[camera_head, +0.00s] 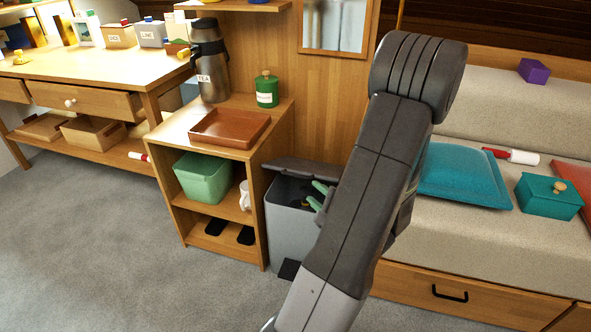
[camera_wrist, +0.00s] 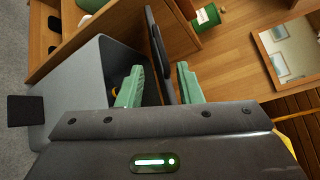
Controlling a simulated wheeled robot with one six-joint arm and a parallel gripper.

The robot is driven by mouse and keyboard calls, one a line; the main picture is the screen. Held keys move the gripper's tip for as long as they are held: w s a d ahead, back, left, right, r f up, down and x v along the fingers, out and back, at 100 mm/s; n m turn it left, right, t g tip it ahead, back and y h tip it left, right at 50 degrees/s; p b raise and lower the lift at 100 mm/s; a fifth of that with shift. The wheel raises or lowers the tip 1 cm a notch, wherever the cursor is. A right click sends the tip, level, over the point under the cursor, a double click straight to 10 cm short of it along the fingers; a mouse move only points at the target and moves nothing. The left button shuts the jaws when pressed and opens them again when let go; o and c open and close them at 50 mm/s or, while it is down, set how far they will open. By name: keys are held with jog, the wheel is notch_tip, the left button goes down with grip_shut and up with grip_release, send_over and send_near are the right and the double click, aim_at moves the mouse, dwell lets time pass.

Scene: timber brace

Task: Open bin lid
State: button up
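The grey bin (camera_head: 288,230) stands on the floor between the wooden shelf unit and the sofa. Its dark lid (camera_head: 295,166) is raised at the back, and the dark inside shows below it. In the wrist view the bin (camera_wrist: 65,90) is on the left and the lid (camera_wrist: 157,45) shows as a thin plate. My gripper (camera_head: 319,196) is at the bin's opening, partly hidden by my arm. In the wrist view its green fingers (camera_wrist: 158,88) are apart, with the lid running into the gap between them. Whether a finger touches the lid is unclear.
A black pedal (camera_head: 289,269) sticks out at the bin's foot. The shelf unit (camera_head: 262,195) is close on the left, with a brown tray (camera_head: 230,128) on top. The sofa base (camera_head: 430,285) is on the right. Floor (camera_head: 120,250) is clear at front left.

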aim_at(295, 176)
jog(key=w+a, duration=0.2)
jog(key=w, duration=0.1)
jog(key=w+a+f+n+b, duration=0.1)
jog(key=w+a, duration=0.1)
jog(key=w, duration=0.2)
jog(key=w+a+f+n, duration=0.1)
jog(key=w+a, duration=0.1)
jog(key=w, duration=0.2)
jog(key=shift+w+a+h+b, duration=0.1)
jog(key=shift+h+b, duration=0.2)
jog(key=shift+b, duration=0.1)
grip_shut()
